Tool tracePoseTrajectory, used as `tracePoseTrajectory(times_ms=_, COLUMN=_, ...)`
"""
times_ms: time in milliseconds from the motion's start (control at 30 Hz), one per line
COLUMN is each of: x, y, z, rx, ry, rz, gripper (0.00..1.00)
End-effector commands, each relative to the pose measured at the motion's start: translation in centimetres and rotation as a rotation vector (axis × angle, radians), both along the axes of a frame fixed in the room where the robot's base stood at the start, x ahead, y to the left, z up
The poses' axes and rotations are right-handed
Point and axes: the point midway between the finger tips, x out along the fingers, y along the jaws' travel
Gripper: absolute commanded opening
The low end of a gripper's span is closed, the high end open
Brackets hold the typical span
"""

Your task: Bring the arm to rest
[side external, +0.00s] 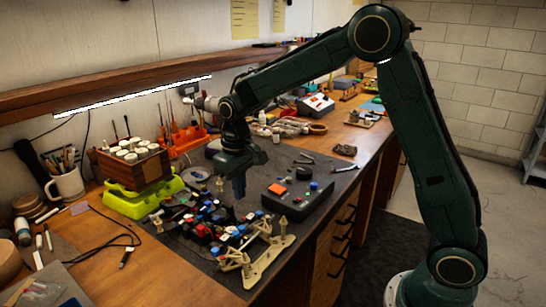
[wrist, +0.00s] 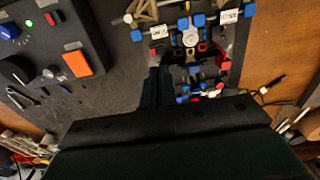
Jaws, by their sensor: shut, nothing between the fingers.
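My gripper (side external: 239,186) is shut and empty. It points down above the dark work mat (side external: 329,164), over the far edge of the racecar parts. In the wrist view its fingers (wrist: 157,88) are together beside the car. The RC racecar (side external: 215,222) lies on the mat, a cluster of red, blue, black and white parts with a beige frame (side external: 262,257) at its near end. In the wrist view the car's blue and white parts (wrist: 190,38) show at the top, partly hidden below by my gripper. I cannot tell the exact height of the fingertips.
A dark control box (side external: 298,195) with an orange button stands right of my gripper. A green stand (side external: 144,197) carrying a wooden box of jars (side external: 130,165) is on the left. A mug (side external: 67,184) and an orange tool rack (side external: 184,139) stand behind. A shelf with a light runs above.

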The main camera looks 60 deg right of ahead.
Motion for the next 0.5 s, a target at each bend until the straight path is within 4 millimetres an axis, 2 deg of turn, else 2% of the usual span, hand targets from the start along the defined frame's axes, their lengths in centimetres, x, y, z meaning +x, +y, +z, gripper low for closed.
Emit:
tracePoseTrajectory(times_ms=267, x=-2.4, y=-0.2, z=3.4, rx=0.001, ry=-0.052, rz=0.000, gripper=0.00)
tracePoseTrajectory(times_ms=500, x=-6.3, y=-0.4, z=7.4, rx=0.002, ry=-0.126, rz=0.000, gripper=0.00)
